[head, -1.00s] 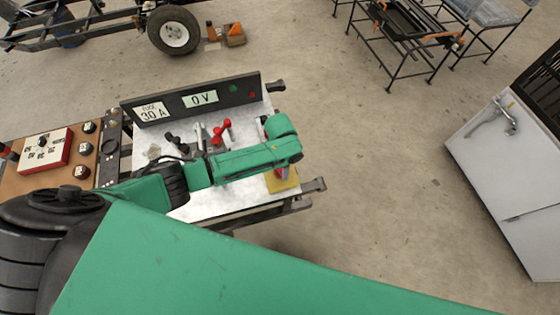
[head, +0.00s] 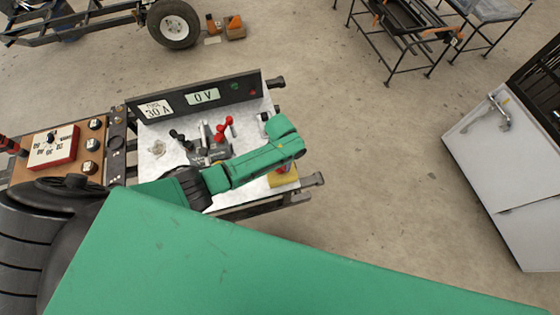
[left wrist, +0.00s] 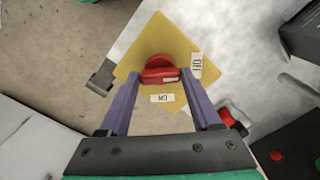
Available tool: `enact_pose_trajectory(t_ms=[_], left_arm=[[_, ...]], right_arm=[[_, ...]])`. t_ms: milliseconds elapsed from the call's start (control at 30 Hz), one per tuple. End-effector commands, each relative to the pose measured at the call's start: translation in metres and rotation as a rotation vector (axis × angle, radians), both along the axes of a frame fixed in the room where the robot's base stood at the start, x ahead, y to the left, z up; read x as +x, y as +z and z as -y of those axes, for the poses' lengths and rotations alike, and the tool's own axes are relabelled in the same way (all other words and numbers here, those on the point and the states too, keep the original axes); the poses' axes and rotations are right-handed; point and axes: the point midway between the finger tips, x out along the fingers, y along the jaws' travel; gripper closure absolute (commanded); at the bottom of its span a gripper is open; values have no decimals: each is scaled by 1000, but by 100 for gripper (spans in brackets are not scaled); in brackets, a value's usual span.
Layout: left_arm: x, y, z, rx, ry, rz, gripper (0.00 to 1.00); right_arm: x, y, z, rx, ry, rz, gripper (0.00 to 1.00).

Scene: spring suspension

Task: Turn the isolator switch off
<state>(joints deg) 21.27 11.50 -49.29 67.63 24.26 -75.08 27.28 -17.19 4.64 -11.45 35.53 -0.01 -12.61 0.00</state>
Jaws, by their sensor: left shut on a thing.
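The isolator switch is a red rotary knob (left wrist: 160,72) on a yellow plate (left wrist: 148,34), seen in the left wrist view. An ON label lies below the knob and an OFF label lies to its right. My left gripper (left wrist: 161,77) has a finger on each side of the red handle and is shut on it. I cannot tell for sure which label the handle points to. In the head view the yellow plate (head: 286,180) shows at the bench's right end, and my green left arm hides most of the knob and the fingers. My right gripper is not in view.
The metal bench (head: 232,198) carries red and black levers (head: 224,129) and a back panel (head: 196,98) reading "FUSE 30 A" and "0 V". A brown board (head: 70,158) with a dial stands left. A white cabinet (head: 510,165) stands right, with clear floor between.

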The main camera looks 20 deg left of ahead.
Motion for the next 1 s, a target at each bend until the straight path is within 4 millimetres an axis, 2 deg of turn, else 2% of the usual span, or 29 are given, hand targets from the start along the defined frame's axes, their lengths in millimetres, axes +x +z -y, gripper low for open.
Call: enact_pose_trajectory(t_ms=[300,333,400,767,867,1000], left_arm=[[3,2,0,-1,5,7,91],[3,2,0,-1,5,7,31],[3,2,0,-1,5,7,5],[1,4,0,-1,3,3,5],[1,16,0,-2,2,4,5],[2,49,1,-3,1,6,5]], right_arm=[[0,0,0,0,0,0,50],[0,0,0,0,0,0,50],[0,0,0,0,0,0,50],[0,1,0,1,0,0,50],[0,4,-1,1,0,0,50],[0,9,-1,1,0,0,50]])
